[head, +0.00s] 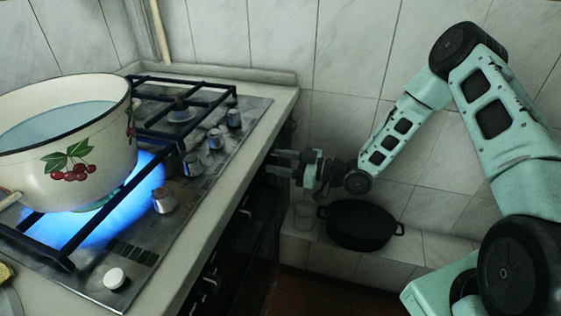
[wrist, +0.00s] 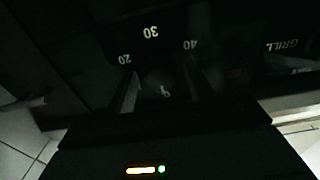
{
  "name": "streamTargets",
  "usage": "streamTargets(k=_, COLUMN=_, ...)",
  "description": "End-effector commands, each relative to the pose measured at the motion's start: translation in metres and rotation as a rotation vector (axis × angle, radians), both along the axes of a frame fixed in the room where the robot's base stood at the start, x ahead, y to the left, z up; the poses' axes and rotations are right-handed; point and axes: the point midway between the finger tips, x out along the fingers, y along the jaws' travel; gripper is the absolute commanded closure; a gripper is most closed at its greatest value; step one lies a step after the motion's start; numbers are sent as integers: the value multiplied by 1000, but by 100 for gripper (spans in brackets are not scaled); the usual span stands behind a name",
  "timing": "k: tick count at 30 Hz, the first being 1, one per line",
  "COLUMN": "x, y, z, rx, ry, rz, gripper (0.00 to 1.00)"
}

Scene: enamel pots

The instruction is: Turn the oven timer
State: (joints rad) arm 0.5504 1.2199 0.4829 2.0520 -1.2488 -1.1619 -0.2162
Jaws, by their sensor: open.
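My gripper (head: 272,165) is at the upper part of the dark oven front, its fingers pointing at the panel. In the wrist view the dark oven timer (wrist: 163,84) is a round knob under printed numbers 20, 30 and 40. My fingers stand open on either side of this knob. The wrist view is very dark, so I cannot tell whether either finger touches it. In the head view the timer is hidden by the angle of the oven front and by my gripper.
A cherry-patterned enamel pot (head: 75,150) stands over a lit blue burner. The stove top (head: 215,165) carries several knobs. A GRILL label (wrist: 283,46) is right of the timer. A black pan (head: 360,222) and a glass (head: 304,215) stand on a low tiled ledge below my gripper.

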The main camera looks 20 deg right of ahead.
Motion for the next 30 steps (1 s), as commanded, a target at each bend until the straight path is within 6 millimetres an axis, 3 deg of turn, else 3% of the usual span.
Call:
streamTargets(k=3, x=0, y=0, z=0, rx=0, ry=0, rz=0, gripper=47)
streamTargets(k=8, x=0, y=0, z=0, rx=0, ry=0, rz=0, gripper=88)
streamTargets(k=20, x=0, y=0, z=0, rx=29, ry=40, rz=0, gripper=88)
streamTargets(k=30, x=0, y=-1, z=1, rx=169, ry=233, rz=0, gripper=88)
